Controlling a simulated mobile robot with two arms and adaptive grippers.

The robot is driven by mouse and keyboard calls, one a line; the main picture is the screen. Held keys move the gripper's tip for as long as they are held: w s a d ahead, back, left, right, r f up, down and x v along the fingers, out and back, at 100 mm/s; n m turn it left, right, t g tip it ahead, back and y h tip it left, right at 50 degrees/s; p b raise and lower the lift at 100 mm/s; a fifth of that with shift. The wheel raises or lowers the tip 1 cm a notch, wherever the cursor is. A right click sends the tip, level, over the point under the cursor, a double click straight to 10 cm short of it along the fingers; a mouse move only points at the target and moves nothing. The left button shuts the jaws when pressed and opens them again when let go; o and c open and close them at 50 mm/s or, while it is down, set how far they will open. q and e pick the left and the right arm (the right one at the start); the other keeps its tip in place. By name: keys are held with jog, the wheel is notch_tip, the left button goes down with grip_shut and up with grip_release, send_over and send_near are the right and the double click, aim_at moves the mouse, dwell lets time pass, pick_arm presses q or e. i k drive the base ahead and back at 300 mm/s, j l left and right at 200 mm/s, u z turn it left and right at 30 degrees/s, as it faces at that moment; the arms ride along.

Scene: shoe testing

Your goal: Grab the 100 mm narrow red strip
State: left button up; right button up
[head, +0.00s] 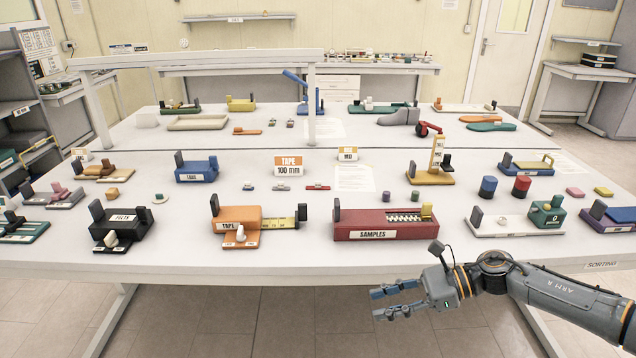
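A small narrow red strip (317,187) lies flat on the white table, just in front of the orange-and-white sign reading TAPE 100 mm (289,165). My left gripper is not in view.
A blue fixture (197,173) stands left of the strips. Bare tabletop surrounds the small pieces.

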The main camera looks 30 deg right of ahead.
aim_at(317, 186)
jog(key=i+l, duration=1.45)
jog(key=i, duration=0.1)
